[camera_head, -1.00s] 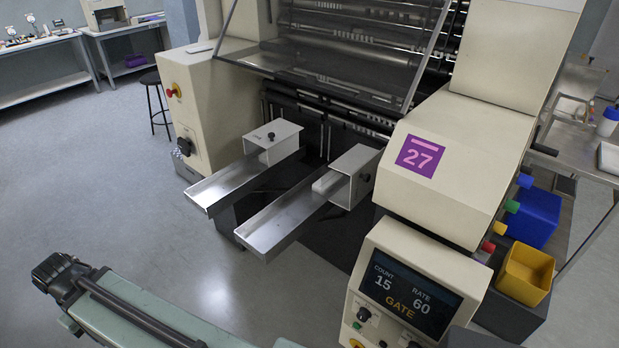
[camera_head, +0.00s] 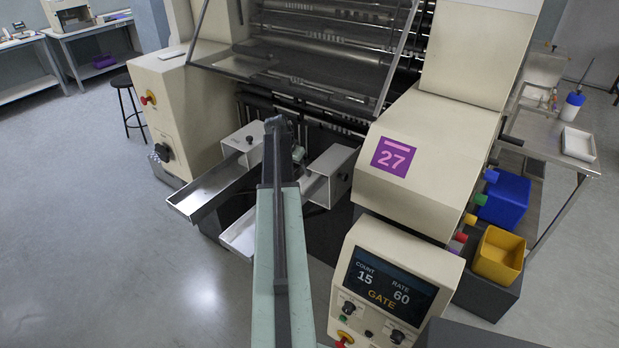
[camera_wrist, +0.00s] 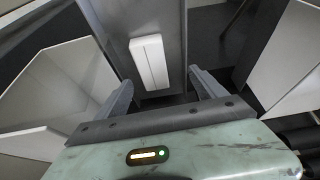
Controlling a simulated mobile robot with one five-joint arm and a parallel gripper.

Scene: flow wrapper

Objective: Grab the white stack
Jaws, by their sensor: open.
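In the wrist view the white stack (camera_wrist: 150,62), a slim pale block with a lengthwise seam, lies in a grey metal chute (camera_wrist: 112,22). My gripper (camera_wrist: 161,78) is open and empty. Its two fingers appear on either side of the stack's near end, with a gap on both sides. I cannot tell how far above the stack they are. In the head view my arm covers most of the right chute (camera_head: 240,235), and the stack and gripper are largely hidden behind it.
A second metal chute (camera_head: 208,190) runs beside it on the left. The wrapper's housing (camera_head: 430,150) and a control panel (camera_head: 385,285) reading GATE stand close on the right. Blue (camera_head: 507,203) and yellow (camera_head: 498,258) bins sit further right.

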